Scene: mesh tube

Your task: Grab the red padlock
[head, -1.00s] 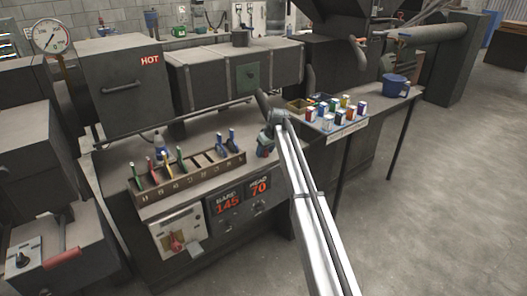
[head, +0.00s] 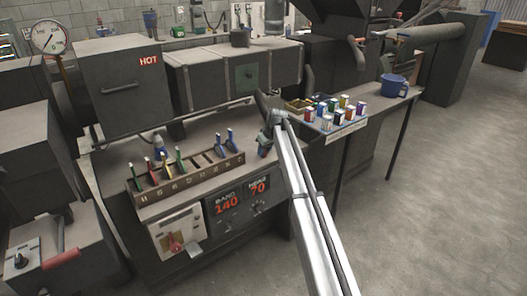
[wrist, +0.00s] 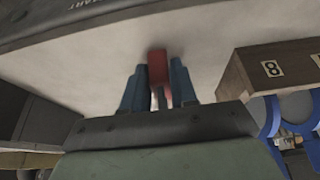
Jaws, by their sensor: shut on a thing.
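The red padlock (wrist: 157,66) shows in the wrist view as a small red block between the two blue fingertips of my gripper (wrist: 158,88). The fingers are shut on its sides. Its far end is close to a pale surface; I cannot tell whether it touches. In the head view my gripper (head: 265,146) is low over the bench, between the numbered rack and the tray of coloured pieces. The padlock is too small and covered there to make out clearly.
The numbered rack (head: 187,176) with several coloured pieces stands left of my gripper; its edge with an 8 (wrist: 271,69) is close by. A tray of coloured pieces (head: 345,127) and a blue bucket (head: 394,85) are to the right. A hot box (head: 125,90) stands behind left.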

